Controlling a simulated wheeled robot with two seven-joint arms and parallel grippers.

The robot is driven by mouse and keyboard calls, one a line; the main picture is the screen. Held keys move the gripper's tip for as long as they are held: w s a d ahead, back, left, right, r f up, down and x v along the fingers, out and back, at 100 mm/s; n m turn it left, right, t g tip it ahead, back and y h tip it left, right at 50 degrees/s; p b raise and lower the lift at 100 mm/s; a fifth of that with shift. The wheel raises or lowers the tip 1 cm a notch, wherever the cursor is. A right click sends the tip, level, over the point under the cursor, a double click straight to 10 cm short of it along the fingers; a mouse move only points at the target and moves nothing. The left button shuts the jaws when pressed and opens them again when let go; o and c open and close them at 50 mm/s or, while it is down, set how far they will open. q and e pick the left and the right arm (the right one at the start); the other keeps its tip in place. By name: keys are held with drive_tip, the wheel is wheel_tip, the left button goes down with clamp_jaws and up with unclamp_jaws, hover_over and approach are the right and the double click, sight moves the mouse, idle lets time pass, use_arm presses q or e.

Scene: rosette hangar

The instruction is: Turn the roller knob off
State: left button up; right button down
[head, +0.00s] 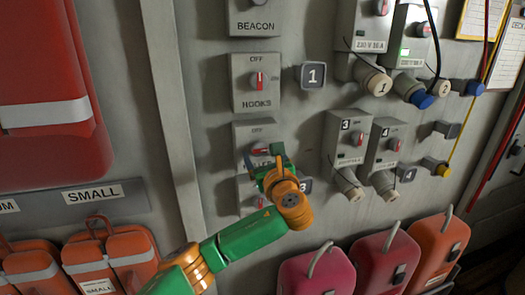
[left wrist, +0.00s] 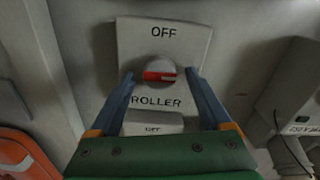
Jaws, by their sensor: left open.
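The roller knob (left wrist: 160,71) is a round grey knob with a red pointer bar, on a pale plate (left wrist: 185,45) marked OFF above and ROLLER below. Its bar lies sideways, not up at OFF. In the left wrist view my left gripper (left wrist: 159,75) is open, with one blue finger on each side of the knob; I cannot tell whether they touch it. In the head view my left gripper (head: 265,155) is in front of the third switch plate (head: 247,133), partly covering it and hiding its label. My right gripper is not in view.
Above are the HOOKS switch (head: 257,83), its bar upright, and the BEACON switch (head: 255,15). Another switch plate (left wrist: 152,122) is just below the roller plate. Grey numbered block 1 (head: 312,76) and socket boxes (head: 348,140) are to the right. Coloured bags (head: 318,273) hang below.

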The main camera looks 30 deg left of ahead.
use_arm(q)
drive_tip(key=shift+w+d, duration=0.1)
drive_tip(key=shift+d, duration=0.15)
drive_tip(key=shift+c, duration=1.3)
drive_tip(key=shift+s+a, duration=0.2)
drive_tip(key=c, duration=0.7)
clamp_jaws()
